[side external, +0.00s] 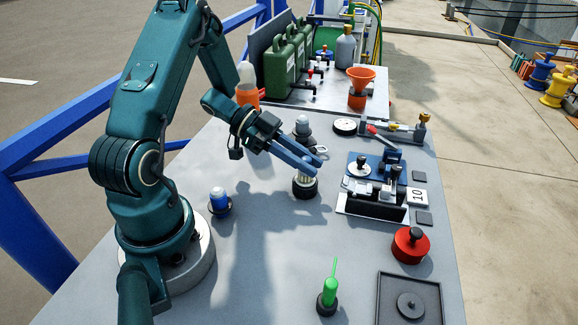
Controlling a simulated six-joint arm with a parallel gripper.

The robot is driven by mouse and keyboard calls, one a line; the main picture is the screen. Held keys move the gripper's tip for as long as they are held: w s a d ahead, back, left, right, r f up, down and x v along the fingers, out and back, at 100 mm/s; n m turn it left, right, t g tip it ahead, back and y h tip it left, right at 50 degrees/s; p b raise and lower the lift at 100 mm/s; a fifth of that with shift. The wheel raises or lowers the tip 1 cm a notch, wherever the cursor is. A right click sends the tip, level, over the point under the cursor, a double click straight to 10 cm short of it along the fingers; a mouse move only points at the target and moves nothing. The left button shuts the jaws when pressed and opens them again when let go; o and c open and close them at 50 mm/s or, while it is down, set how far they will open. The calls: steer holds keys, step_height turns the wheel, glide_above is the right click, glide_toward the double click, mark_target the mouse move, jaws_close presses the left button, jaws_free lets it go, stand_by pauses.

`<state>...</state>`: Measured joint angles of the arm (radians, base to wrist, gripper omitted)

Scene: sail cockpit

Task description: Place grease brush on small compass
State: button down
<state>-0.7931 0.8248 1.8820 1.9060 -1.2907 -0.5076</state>
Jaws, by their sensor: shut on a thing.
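My gripper (318,160) reaches down over the middle of the table, its blue fingers shut on a small round piece (305,188) with a pale ribbed upper part and a black base. The fingers cover part of its top, and I cannot tell whether it touches the table or if it is the grease brush. A green slim-handled piece in a black round base (328,300) stands upright at the front. A round white-faced dial with a dark rim (345,126), possibly the small compass, lies behind my gripper to the right.
A blue-topped piece (220,203) stands near my base. A grey-topped piece (302,126) stands behind my gripper. A black-and-blue fixture (373,205), a red round knob (410,246) and a dark tray (432,288) fill the right side. The front middle is mostly clear.

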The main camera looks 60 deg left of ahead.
steer(key=c, duration=0.7)
jaws_free()
steer(key=shift+f, duration=0.1)
